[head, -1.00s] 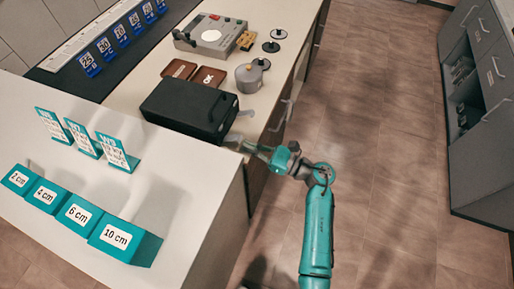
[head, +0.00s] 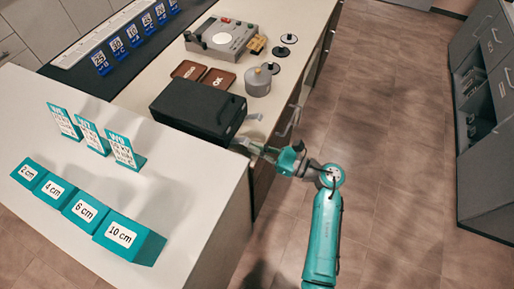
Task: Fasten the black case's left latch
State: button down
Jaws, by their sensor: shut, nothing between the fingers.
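The black case (head: 198,108) lies closed-looking on the white counter, near its right edge. A light grey latch tab (head: 255,117) sticks out from the far part of the case's right-hand side. My gripper (head: 243,142) is shut and empty. It is at the near part of that same side, low against the case's near right corner. The latch at that end is hidden behind my gripper or too small to make out. I cannot tell whether my fingertips touch the case.
Two brown trays (head: 218,79), a grey metal pot (head: 258,82) and a grey device (head: 222,37) stand behind the case. Teal blocks (head: 130,236) and card stands (head: 123,151) are at the left. The floor right of the counter is clear.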

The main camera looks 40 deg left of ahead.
aim_at(246, 141)
jog(key=shift+a+r+h, duration=0.1)
jog(key=shift+r+h, duration=0.35)
jog(key=shift+h, duration=0.15)
jog(key=shift+a+r+t+h, duration=0.3)
jog(key=shift+r+h, duration=0.35)
jog(key=shift+h, duration=0.15)
jog(key=shift+s+a+r+h, duration=0.15)
jog(key=shift+a+r+h, duration=0.1)
jog(key=shift+r+h, duration=0.5)
jog(key=shift+s+a+r, duration=0.25)
jog(key=shift+a+r, duration=0.75)
jog(key=shift+a, duration=0.1)
jog(key=shift+r, duration=0.1)
jog(key=shift+r, duration=0.65)
